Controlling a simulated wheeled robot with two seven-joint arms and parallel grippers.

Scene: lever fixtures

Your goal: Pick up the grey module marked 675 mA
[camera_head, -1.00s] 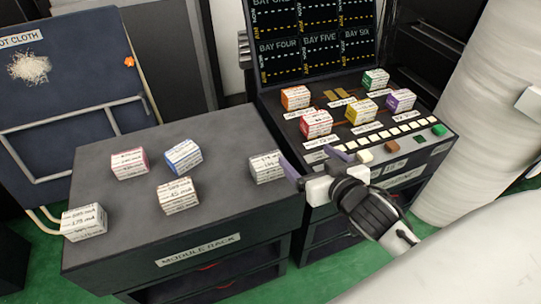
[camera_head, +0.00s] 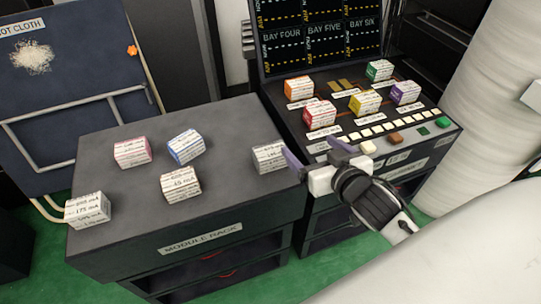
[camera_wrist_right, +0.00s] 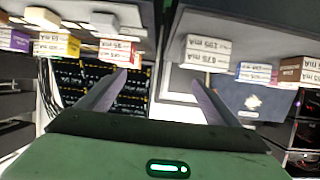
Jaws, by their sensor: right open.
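The grey module (camera_head: 268,157) is a small box with white printed labels at the right end of the module rack top (camera_head: 228,180). In the right wrist view, which looks upside down, the grey module (camera_wrist_right: 205,52) hangs near the top, past the right-hand finger; its print seems to read 675 mA. My right gripper (camera_head: 314,150) is open and empty, just right of the module, with one finger close to its side in the head view. Both fingers (camera_wrist_right: 158,78) show spread apart in the wrist view. My left gripper is not in view.
The rack also bears a pink module (camera_head: 132,152), a blue module (camera_head: 185,147), a brown module (camera_head: 181,185) and a white-labelled module (camera_head: 88,210). At right, a console (camera_head: 440,141) carries several coloured modules below a dark bay display (camera_head: 322,40). A white cylinder (camera_head: 485,100) stands beyond.

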